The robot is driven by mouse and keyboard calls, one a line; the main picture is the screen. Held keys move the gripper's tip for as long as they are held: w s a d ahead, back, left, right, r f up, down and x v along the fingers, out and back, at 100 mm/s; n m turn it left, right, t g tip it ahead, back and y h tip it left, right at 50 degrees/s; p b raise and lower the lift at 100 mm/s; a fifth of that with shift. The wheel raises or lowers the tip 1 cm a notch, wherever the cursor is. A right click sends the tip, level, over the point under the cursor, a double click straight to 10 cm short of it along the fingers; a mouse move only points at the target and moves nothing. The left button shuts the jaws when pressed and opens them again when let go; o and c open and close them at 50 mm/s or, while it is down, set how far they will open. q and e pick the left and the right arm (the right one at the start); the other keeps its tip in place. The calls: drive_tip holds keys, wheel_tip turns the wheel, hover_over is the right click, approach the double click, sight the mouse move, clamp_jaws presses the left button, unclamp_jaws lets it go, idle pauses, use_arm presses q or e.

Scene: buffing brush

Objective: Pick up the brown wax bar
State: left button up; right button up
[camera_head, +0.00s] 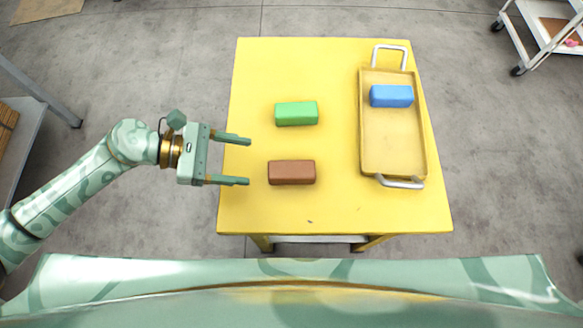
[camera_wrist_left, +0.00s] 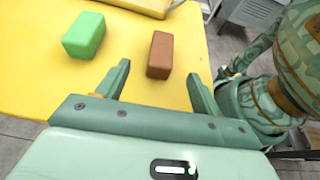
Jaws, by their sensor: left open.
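The brown wax bar (camera_head: 291,172) lies flat on the yellow table, near its front left part. My left gripper (camera_head: 249,161) is open and empty, its fingers pointing right over the table's left edge. In the head view the bar is just beyond the fingertips, nearly level with the lower finger. In the left wrist view the brown bar (camera_wrist_left: 160,55) shows ahead of the two fingers (camera_wrist_left: 157,75), between their lines and apart from them. My right gripper is not in view.
A green bar (camera_head: 297,114) lies behind the brown one. A yellow tray (camera_head: 393,145) with metal handles holds a blue bar (camera_head: 391,96) on the right of the yellow table (camera_head: 340,215). The table between the brown bar and the tray is clear.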

sight(286, 169)
use_arm(q)
drive_tip(key=x, duration=0.6)
drive_tip(key=b+x, duration=0.1)
drive_tip(key=x, duration=0.4)
drive_tip(key=shift+s+d+f+b, duration=0.15)
drive_tip(key=shift+d+f+b, duration=0.05)
drive_tip(key=shift+f+b, duration=0.1)
drive_tip(key=shift+c, duration=0.3)
drive_tip(key=c, duration=1)
drive_tip(key=shift+r, duration=0.1)
drive_tip(key=shift+c, duration=0.5)
drive_tip(key=shift+r, duration=0.1)
